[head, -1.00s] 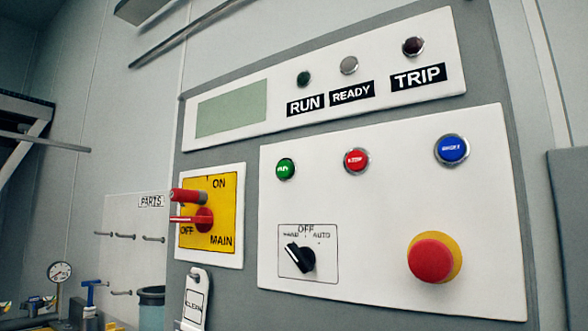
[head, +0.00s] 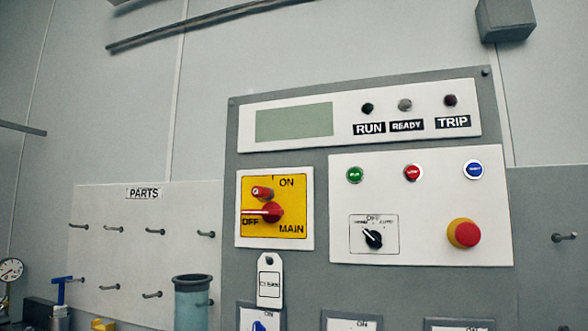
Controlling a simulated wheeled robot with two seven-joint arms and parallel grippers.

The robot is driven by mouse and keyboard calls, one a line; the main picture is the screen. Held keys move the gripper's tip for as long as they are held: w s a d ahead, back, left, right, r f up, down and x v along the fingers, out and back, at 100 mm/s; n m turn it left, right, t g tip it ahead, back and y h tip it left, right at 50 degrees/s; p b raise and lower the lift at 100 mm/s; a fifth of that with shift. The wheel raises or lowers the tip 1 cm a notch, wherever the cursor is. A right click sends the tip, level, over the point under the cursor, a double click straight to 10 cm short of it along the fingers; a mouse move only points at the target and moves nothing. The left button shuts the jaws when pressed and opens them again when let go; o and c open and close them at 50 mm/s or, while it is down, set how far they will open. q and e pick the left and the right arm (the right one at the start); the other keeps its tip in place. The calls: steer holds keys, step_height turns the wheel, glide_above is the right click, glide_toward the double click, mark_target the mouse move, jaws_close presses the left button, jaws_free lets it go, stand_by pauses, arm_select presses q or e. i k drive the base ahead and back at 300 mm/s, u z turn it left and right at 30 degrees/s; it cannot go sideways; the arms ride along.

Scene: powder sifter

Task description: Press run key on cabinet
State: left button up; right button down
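The grey control cabinet (head: 280,175) fills the middle and right of the head view. Its green run key (head: 354,175) is at the left of a row on the white panel, with a red stop key (head: 412,172) and a blue key (head: 473,170) to its right. The RUN (head: 367,108), READY (head: 405,105) and TRIP (head: 450,101) lamps above look dark or grey. The red main switch handle (head: 264,213) lies level, pointing at OFF. The black selector (head: 373,238) sits below the keys. Neither gripper is in view.
A red mushroom button (head: 464,233) stands out at the panel's lower right. A tag (head: 270,280) hangs below the main switch. To the left are a PARTS board (head: 110,245) with several pegs and a blue-grey container (head: 193,300).

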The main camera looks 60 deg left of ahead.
mark_target(355, 175)
steer(key=k, duration=0.4)
steer(key=u, duration=1.3)
steer(key=i, duration=0.35)
